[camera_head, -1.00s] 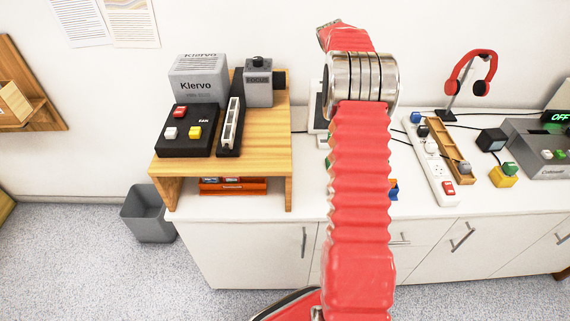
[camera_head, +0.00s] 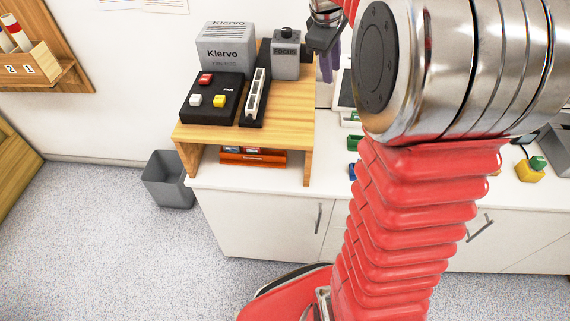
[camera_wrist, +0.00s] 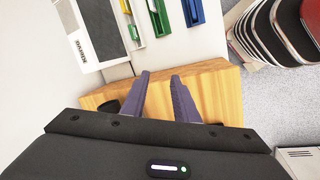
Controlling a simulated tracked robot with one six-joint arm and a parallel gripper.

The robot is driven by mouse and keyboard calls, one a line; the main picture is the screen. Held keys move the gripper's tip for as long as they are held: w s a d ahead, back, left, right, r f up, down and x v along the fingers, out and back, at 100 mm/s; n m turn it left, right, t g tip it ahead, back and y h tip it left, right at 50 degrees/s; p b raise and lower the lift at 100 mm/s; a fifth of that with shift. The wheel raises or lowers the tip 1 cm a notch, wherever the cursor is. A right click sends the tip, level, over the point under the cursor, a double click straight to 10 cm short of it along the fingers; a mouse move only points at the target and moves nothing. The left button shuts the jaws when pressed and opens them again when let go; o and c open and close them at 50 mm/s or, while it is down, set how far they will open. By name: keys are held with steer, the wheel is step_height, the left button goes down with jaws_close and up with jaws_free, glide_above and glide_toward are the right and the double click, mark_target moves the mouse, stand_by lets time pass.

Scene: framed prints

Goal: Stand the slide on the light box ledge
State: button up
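My gripper (camera_head: 326,58) hangs at the right rear edge of the wooden shelf in the head view. In the wrist view, my gripper (camera_wrist: 161,77) has its two purple-grey fingers apart with nothing between them, above the wood. A panel with a white strip and dark lettering (camera_wrist: 78,45) shows at the upper left of the wrist view. I cannot single out the slide. A narrow black holder with a pale slotted insert (camera_head: 256,97) stands on the shelf.
The wooden shelf (camera_head: 290,132) bears a grey Klervo box (camera_head: 225,50), a focus unit (camera_head: 286,60) and a black button panel (camera_head: 211,101). Green (camera_wrist: 156,18) and blue (camera_wrist: 192,12) trays lie on the white counter. A grey bin (camera_head: 168,180) stands on the floor.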

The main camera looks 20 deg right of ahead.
steer(key=s+a+r+m+t+y, duration=0.1)
steer(key=s+a+r+m+t, duration=0.15)
steer(key=s+a, duration=0.9)
steer(key=s+a+f+m+t+y, duration=0.1)
steer(key=s+a+f+m, duration=0.3)
steer(key=s+a, duration=0.7)
steer(key=shift+f+m+y, duration=0.35)
steer(key=shift+f+y, duration=0.1)
steer(key=shift+y, duration=0.05)
steer(key=shift+d+t, duration=0.15)
steer(key=shift+t, duration=0.1)
